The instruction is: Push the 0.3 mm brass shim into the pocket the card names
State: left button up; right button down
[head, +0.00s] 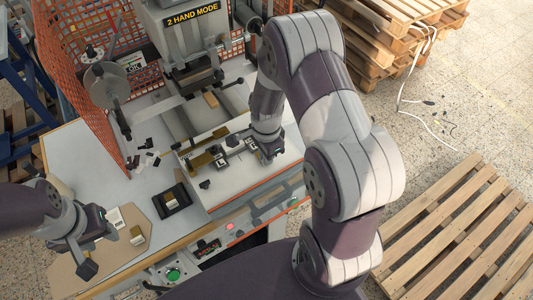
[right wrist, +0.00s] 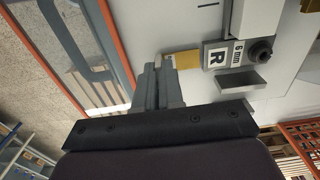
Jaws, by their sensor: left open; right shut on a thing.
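My right gripper (right wrist: 160,78) is shut on the brass shim (right wrist: 184,60), a thin yellow strip. The shim's far end meets the edge of a grey block (right wrist: 218,56) marked "R" and "6 mm"; I cannot tell whether it has entered a pocket there. In the head view my right gripper (head: 268,150) is beside the "R" block (head: 250,142) on the press bed, and the shim is hidden. A second labelled block (head: 221,160) sits to the left. My left gripper (head: 88,250) is open over the brown board. A small white card (head: 115,218) lies near it, its writing too small to read.
A black tray (head: 165,208) holding a small piece stands left of the white press bed (head: 228,190). A small brass-coloured piece (head: 137,236) lies on the brown board (head: 150,262). Black scraps (head: 145,145) litter the table. The press (head: 185,35) and orange mesh guard (head: 75,55) stand behind.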

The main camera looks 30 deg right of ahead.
jog(key=c, duration=1.2)
grip_release()
jog(key=shift+w+r, duration=0.1)
jog(key=shift+r, duration=0.2)
notch_tip(320, 180, up, 12)
jog(key=b, duration=0.3)
